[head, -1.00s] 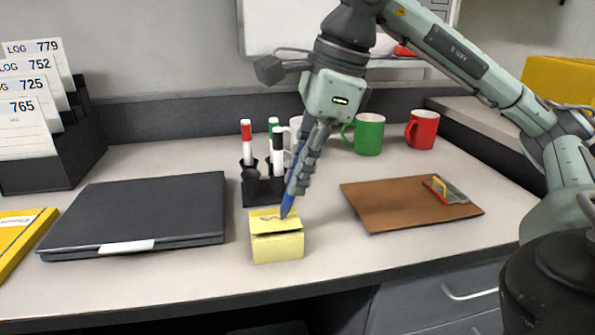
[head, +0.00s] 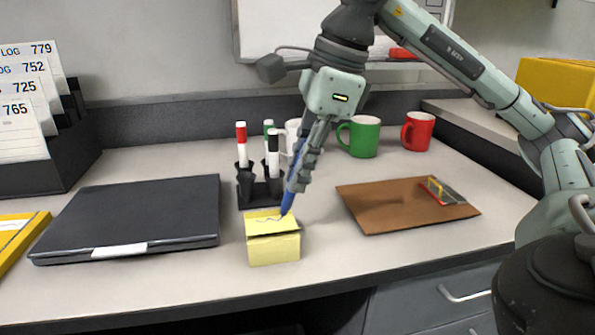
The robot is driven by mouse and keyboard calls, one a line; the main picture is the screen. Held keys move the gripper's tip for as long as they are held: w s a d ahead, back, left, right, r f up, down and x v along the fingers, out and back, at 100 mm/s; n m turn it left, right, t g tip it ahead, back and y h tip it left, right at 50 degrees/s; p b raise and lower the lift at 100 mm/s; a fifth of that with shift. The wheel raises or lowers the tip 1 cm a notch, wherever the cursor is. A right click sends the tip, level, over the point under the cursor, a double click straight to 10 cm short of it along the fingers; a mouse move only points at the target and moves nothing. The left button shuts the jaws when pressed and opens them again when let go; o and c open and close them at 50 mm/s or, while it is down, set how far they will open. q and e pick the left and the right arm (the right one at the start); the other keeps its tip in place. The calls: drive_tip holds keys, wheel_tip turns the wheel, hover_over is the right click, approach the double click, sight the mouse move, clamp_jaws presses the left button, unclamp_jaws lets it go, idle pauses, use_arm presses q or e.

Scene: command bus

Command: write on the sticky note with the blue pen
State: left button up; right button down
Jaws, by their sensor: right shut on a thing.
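The yellow sticky note pad (head: 273,247) stands near the front edge of the desk. Its top sheet bears a short wavy dark line. My right gripper (head: 297,180) is above the pad, shut on the blue pen (head: 288,204). The pen points down, with its tip at the far right part of the pad's top; whether it touches cannot be told for sure. My left gripper is not in view.
A black marker holder (head: 252,195) with several markers stands behind the pad. A closed dark laptop (head: 135,213) lies left, a brown clipboard (head: 390,207) right. A green mug (head: 364,137) and a red mug (head: 416,131) stand at the back.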

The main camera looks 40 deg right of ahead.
drive_tip(key=shift+d, duration=0.1)
idle(0.3)
wheel_tip(320, 180, up, 7)
drive_tip(key=p, duration=0.6)
drive_tip(key=shift+f, duration=0.2)
idle(0.8)
